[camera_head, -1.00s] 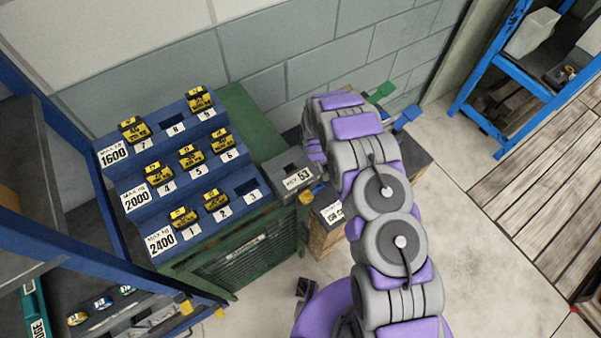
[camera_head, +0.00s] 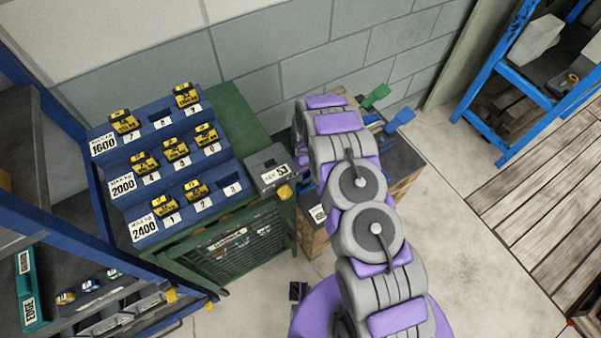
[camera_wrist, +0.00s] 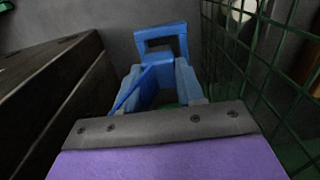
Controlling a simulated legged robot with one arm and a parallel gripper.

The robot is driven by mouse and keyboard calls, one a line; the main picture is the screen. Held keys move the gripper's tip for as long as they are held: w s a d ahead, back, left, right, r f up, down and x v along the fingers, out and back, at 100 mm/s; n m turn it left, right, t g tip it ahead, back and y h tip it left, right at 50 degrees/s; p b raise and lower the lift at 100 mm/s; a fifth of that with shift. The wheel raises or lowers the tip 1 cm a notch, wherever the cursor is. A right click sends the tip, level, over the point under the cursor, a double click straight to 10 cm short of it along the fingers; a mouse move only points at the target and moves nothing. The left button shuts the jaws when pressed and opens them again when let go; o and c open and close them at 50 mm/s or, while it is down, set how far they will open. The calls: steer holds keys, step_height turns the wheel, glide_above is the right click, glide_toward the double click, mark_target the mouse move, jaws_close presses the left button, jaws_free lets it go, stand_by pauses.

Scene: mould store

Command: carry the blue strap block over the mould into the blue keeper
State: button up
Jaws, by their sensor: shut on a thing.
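My gripper (camera_wrist: 158,99) shows in the wrist view, shut on a blue piece with a square loop at its far end, which looks like the blue strap block (camera_wrist: 164,60). In the head view my arm hides the gripper and the block. A dark-topped block (camera_head: 405,160) on a wooden base, perhaps the mould, stands partly behind my arm. A blue flag-like piece (camera_head: 400,118), perhaps the blue keeper, sticks up at its far side, beside a green one (camera_head: 375,95). I cannot tell how far the held block is from either.
A dark wooden side (camera_wrist: 50,90) is close at left in the wrist view, and green wire mesh (camera_wrist: 265,70) at right. A blue stepped rack (camera_head: 150,190) with yellow blocks stands on a green cabinet (camera_head: 240,255). A grey box (camera_head: 267,170) sits beside it. Bare floor lies right.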

steer(key=shift+d+f, duration=0.25)
steer(key=shift+f, duration=0.15)
steer(key=shift+a+f+b, duration=0.3)
steer(key=shift+a+f, duration=0.6)
steer(key=shift+a, duration=0.1)
steer(key=shift+d+f, duration=0.4)
steer(key=shift+d, duration=0.3)
steer(key=shift+a+f, duration=0.1)
steer(key=shift+a, duration=0.4)
steer(key=o, duration=0.6)
steer(key=shift+c, duration=0.2)
steer(key=o, duration=0.5)
steer(key=shift+d, duration=0.4)
steer(key=shift+a, duration=0.1)
